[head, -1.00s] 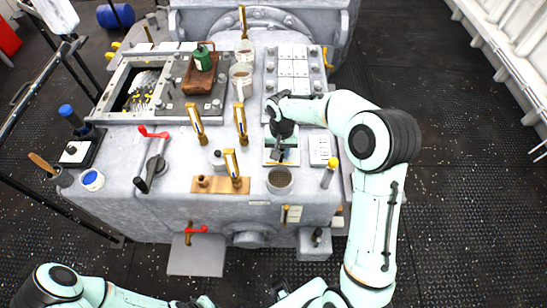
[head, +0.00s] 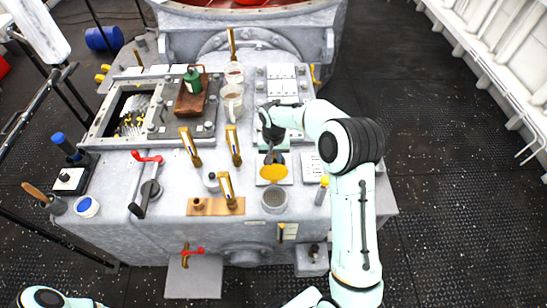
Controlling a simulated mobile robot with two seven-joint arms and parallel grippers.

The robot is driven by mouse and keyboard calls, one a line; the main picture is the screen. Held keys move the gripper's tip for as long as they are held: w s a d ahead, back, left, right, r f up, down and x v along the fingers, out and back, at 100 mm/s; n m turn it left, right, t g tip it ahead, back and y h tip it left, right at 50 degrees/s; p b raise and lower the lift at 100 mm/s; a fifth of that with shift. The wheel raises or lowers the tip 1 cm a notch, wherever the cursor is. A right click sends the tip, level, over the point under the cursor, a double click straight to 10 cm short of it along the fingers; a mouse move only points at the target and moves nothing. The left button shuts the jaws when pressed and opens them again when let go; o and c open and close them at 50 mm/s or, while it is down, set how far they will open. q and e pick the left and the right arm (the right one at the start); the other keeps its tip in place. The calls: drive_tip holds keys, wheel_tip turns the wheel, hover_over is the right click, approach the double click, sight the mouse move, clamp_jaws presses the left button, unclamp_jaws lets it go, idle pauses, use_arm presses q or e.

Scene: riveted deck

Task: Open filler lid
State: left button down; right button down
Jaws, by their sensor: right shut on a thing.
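My right gripper (head: 270,154) reaches in over the right half of the grey machine top and points down. It is shut on a small part of the filler lid; the grip itself is small and partly hidden by the gripper. Just in front of the fingertips, an amber oval (head: 273,173) shows on a pale square plate. I cannot tell whether it is the lid's face or the opening. My left gripper is out of view; only part of my left arm shows at the bottom left.
A round grey-topped cup (head: 275,200) stands just in front of the plate. Upright brass-framed pieces (head: 233,146) stand to its left. A green can (head: 193,80) sits in a brown tray (head: 190,104). A red-handled lever (head: 147,157) stands at left. Floor at right is clear.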

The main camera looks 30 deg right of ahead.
drive_tip(key=shift+s+f, duration=0.2)
drive_tip(key=shift+f, duration=0.25)
drive_tip(key=c, duration=0.9)
unclamp_jaws()
drive_tip(key=shift+c, duration=0.2)
drive_tip(key=shift+w+r, duration=0.1)
drive_tip(key=shift+w, duration=0.05)
drive_tip(key=shift+r, duration=0.25)
wheel_tip(320, 180, up, 13)
drive_tip(key=p, duration=0.1)
